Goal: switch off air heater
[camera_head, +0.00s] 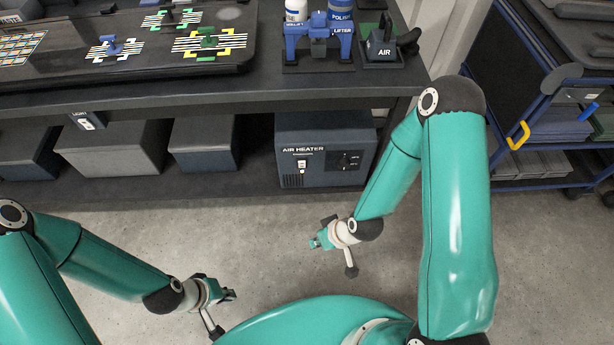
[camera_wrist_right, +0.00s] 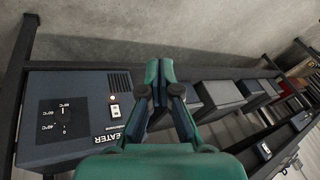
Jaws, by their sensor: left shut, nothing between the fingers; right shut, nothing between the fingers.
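The air heater (camera_head: 327,150) is a dark grey-blue box on the lower shelf, labelled "AIR HEATER". Its white switch (camera_head: 301,164) sits on the left of its front, with a dial (camera_head: 345,160) to the right. In the right wrist view the heater (camera_wrist_right: 85,85) is at the left, with the switch (camera_wrist_right: 114,111), a small orange light (camera_wrist_right: 113,98) and the dial (camera_wrist_right: 67,117). My right gripper (camera_head: 318,240) is shut and empty, in front of and below the heater, apart from it. It also shows in the wrist view (camera_wrist_right: 159,65). My left gripper (camera_head: 230,294) is shut and empty, low at left.
Grey boxes (camera_head: 112,147) stand left of the heater on the lower shelf (camera_head: 255,180). The workbench (camera_head: 200,92) above overhangs it and holds a puzzle board, a blue lifter stand (camera_head: 318,45) and an AIR device (camera_head: 384,48). A blue-framed cart (camera_head: 545,110) stands right. Floor in front is clear.

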